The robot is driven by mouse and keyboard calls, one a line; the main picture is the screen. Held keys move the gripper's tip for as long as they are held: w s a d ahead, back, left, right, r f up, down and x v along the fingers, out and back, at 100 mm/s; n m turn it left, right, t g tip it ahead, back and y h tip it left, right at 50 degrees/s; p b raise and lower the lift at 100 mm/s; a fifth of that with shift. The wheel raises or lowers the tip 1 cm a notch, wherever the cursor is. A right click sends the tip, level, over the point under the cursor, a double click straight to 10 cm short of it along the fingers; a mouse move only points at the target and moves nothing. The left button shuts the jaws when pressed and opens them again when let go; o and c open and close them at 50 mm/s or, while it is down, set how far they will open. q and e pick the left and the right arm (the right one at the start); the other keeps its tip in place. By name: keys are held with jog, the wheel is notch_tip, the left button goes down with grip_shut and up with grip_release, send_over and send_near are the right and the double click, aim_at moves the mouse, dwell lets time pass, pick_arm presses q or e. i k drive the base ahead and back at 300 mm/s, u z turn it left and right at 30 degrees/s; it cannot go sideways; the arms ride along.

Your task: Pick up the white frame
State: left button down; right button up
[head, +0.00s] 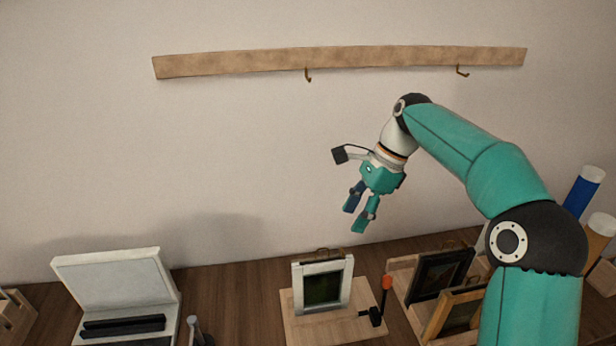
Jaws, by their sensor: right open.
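The white frame (342,269) stands upright, leaning slightly back, on a light wooden board on the table. It surrounds a dark green panel, and a small brass-coloured piece shows at its top edge. My right gripper (356,220) hangs in the air above and a little to the right of the frame in the picture, fingers pointing down. It is open and empty, clear of the frame. My left gripper is not in view.
A black tool with an orange tip (387,283) stands at the board's right. A wooden rack (402,272) holds dark and wooden frames further right. An open white case (115,277) is at left. A wall rail (340,60) carries two hooks.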

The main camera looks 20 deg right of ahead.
aim_at(321, 284)
jog(key=k, duration=1)
